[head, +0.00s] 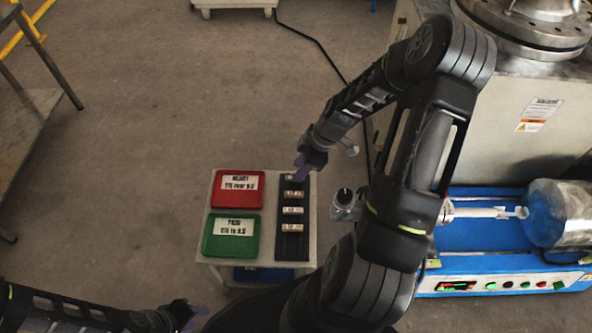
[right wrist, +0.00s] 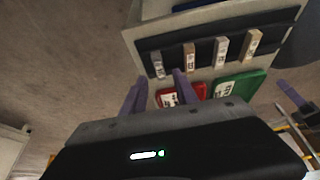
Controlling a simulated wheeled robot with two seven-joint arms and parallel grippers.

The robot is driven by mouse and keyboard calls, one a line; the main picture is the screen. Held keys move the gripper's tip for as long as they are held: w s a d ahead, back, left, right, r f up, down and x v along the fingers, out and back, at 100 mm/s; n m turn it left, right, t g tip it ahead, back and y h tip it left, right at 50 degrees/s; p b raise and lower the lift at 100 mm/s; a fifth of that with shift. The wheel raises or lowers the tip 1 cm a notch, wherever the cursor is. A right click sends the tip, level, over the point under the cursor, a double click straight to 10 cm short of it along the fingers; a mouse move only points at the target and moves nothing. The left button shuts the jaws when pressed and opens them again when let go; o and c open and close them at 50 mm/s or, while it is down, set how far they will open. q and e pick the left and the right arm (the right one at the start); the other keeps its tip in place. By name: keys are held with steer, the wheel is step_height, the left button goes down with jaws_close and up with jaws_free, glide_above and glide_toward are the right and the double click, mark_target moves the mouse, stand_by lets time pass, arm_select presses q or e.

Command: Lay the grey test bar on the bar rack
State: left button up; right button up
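The black bar rack (head: 293,243) lies on a small pale table. Several labelled bars sit across it in a row. The grey bar (right wrist: 158,65) is the leftmost in the right wrist view and lies on the rack; in the head view its end of the rack is partly hidden by my right gripper (head: 304,168). In the right wrist view, my right gripper (right wrist: 158,92) has its two purple fingers apart, with nothing between the tips and the grey bar just beyond them, apparently not touching. My left gripper (head: 187,316) is at the bottom left in the head view, apparently empty.
A red tray (head: 237,202) and a green tray (head: 230,252), both labelled, lie left of the rack on the table (head: 205,225). A blue testing machine (head: 480,240) stands at the right. Open floor lies left of the table.

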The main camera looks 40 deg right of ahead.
steer(key=p+v, duration=0.1)
steer(key=v, duration=0.7)
steer(key=shift+r+p, duration=0.35)
steer(key=shift+r, duration=0.05)
steer(key=shift+s+d, duration=0.1)
steer(key=shift+s, duration=0.05)
